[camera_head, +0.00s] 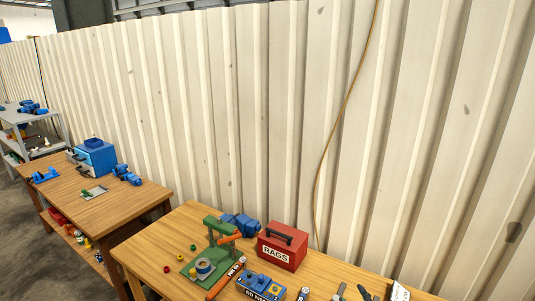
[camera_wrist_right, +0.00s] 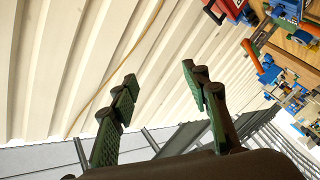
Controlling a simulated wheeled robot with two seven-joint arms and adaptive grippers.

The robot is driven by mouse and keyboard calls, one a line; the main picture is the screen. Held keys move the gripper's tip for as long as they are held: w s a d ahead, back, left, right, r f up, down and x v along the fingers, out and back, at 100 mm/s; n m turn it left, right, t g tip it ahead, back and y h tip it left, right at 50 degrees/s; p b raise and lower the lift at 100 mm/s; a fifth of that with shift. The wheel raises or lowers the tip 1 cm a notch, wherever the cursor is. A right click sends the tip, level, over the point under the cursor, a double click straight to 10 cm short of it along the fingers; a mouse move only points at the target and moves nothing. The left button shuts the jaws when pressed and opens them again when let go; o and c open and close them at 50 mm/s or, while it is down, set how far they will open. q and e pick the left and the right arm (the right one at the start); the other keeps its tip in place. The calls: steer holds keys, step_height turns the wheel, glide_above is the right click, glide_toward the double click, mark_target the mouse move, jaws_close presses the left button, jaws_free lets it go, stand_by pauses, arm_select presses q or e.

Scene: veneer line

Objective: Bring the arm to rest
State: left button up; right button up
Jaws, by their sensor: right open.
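My right gripper (camera_wrist_right: 160,78) shows in the right wrist view, its two green-padded, dark-jointed fingers spread well apart. Nothing is between the fingers; behind them is the cream corrugated wall. The wrist view is tilted, with the workbench items at its upper right, apart from the fingers. I cannot make out either gripper in the head view. My left gripper is not in view.
The near wooden bench (camera_head: 150,262) carries a red RAGS box (camera_head: 280,249), a green press-like tool (camera_head: 218,232) and several small parts. A second bench (camera_head: 50,184) holds a blue box (camera_head: 95,157). The corrugated wall (camera_head: 270,110) stands behind.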

steer(key=s+d+f+m+g+h, duration=0.2)
steer(key=s+d+f+m+g, duration=0.25)
steer(key=s+f, duration=0.4)
steer(key=s+d+f+m+g+h, duration=0.25)
steer(key=s+d+f, duration=0.25)
steer(key=f, duration=0.6)
steer(key=s+f+m+g+y, duration=0.15)
steer(key=s+f+g, duration=0.3)
steer(key=s, duration=0.55)
steer(key=s+f+m+g+y, duration=0.1)
steer(key=s+f+m+g, duration=0.15)
steer(key=s+f, duration=0.45)
step_height(320, 180, down, 32)
steer(key=s+a+n+g+b, duration=0.1)
steer(key=s+a+n+b, duration=0.15)
steer(key=b, duration=0.25)
steer(key=s+f+g+b, duration=0.1)
steer(key=s+f+b, duration=0.4)
steer(key=s+f, duration=1.5)
step_height(320, 180, down, 4)
steer(key=shift+s+d+r+g, duration=0.15)
steer(key=shift+s+d+g, duration=0.15)
steer(key=shift+g, duration=0.1)
